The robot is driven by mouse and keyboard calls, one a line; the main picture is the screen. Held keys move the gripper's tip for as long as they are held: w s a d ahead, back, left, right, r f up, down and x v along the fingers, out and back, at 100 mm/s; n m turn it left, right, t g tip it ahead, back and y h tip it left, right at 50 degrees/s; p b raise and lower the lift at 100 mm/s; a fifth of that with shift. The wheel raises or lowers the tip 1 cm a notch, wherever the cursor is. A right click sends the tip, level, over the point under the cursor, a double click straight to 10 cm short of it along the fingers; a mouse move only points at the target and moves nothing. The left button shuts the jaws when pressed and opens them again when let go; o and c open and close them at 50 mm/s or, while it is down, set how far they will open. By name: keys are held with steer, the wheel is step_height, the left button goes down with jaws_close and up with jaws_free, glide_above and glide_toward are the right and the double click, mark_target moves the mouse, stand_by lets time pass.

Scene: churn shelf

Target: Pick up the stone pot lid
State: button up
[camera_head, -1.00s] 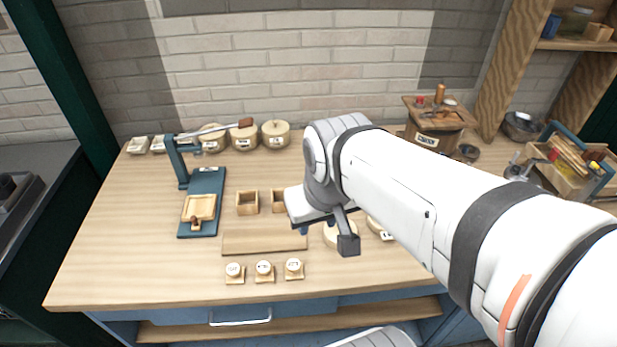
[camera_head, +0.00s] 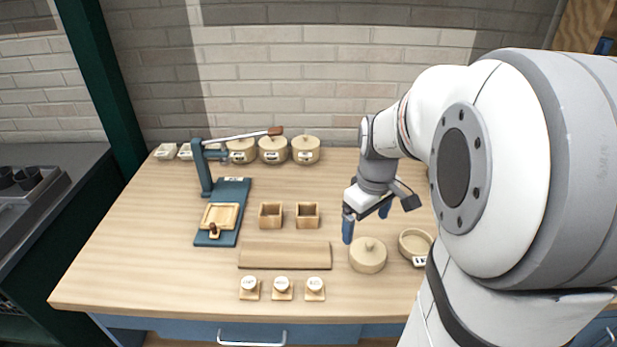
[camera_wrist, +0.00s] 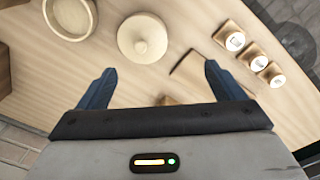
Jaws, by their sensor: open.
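The stone pot lid (camera_head: 368,249) is a round cream disc with a small knob on top, at the front right of the table. I cannot tell whether it lies on the tabletop or on a pot. It also shows in the wrist view (camera_wrist: 145,37), beyond my fingertips and between them, nearer the left one. My gripper (camera_head: 366,224) is open and empty, above and behind the lid, with its blue fingers apart. In the wrist view both fingers (camera_wrist: 157,72) are spread with nothing between them. An open round stone pot (camera_head: 414,244) with a label stands right of the lid.
A wooden board (camera_head: 285,255) lies left of the lid, with two small wooden boxes (camera_head: 271,214) behind it. Three labelled knobbed blocks (camera_head: 282,289) stand in front. A blue lever press (camera_head: 222,211) stands at left; lidded pots (camera_head: 273,149) line the back.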

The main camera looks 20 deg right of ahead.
mark_target(369, 242)
steer(key=shift+o, duration=1.1)
steer(key=shift+n+g, duration=0.4)
steer(key=shift+n, duration=0.2)
steer(key=d+f, duration=0.1)
steer(key=w+d+f, duration=0.1)
steer(key=f, duration=0.1)
steer(key=w+d+f+b, duration=0.1)
steer(key=shift+w+d+f, duration=0.1)
steer(key=shift+d+f, duration=0.05)
steer(key=shift+f, duration=0.2)
step_height(369, 242, down, 8)
steer(key=shift+w+r, duration=0.15)
steer(key=shift+r, duration=0.05)
steer(key=shift+c, duration=0.2)
steer(key=c, duration=0.9)
